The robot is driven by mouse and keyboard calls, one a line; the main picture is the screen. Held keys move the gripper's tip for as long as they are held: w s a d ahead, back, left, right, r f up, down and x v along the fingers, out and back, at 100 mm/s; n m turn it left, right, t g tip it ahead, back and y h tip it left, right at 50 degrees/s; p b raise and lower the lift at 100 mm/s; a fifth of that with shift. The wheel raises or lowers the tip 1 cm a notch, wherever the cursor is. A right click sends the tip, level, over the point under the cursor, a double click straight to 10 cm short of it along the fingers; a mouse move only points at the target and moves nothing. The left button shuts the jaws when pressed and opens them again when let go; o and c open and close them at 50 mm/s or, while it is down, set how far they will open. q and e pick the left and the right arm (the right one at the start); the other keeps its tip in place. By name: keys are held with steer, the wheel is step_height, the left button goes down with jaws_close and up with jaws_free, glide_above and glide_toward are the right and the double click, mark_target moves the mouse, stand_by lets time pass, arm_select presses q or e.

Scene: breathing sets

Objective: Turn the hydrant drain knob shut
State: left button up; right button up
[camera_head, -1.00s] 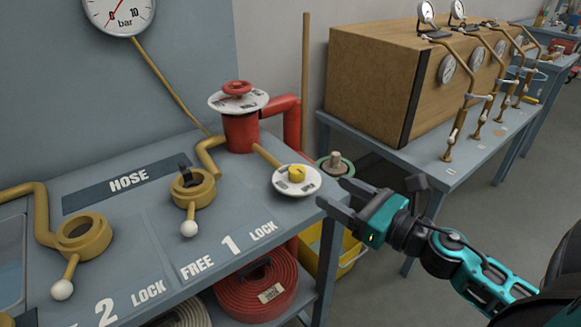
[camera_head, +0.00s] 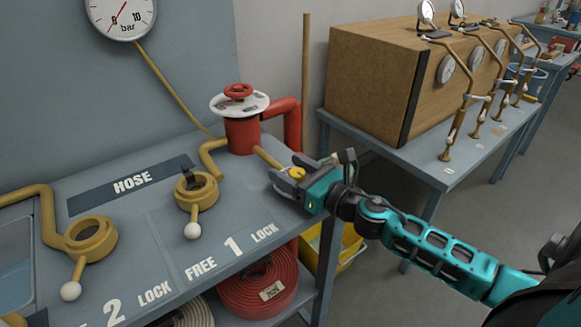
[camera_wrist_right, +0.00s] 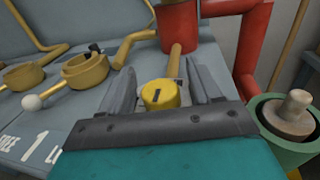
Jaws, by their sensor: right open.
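The yellow drain knob (camera_head: 297,173) sits at the end of a short brass pipe that comes off the red hydrant (camera_head: 241,134). My right gripper (camera_head: 285,170) is open, with its fingers on either side of the knob. In the right wrist view the knob (camera_wrist_right: 159,95) lies between the two grey fingers (camera_wrist_right: 163,90), with a dark slot mark on its top. I cannot tell whether the fingers touch it. The white dial plate around the knob is mostly hidden by the gripper. My left gripper is not in view.
A red handwheel (camera_head: 238,90) tops the hydrant above a white disc. Brass hose couplings with white-balled levers (camera_head: 193,230) stand on the grey bench to the left. A green-rimmed fitting (camera_wrist_right: 290,115) is right of the gripper. A yellow bin (camera_head: 345,247) is below.

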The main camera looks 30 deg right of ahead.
steer(key=shift+w, duration=0.25)
steer(key=shift+c, duration=0.3)
steer(key=c, duration=0.9)
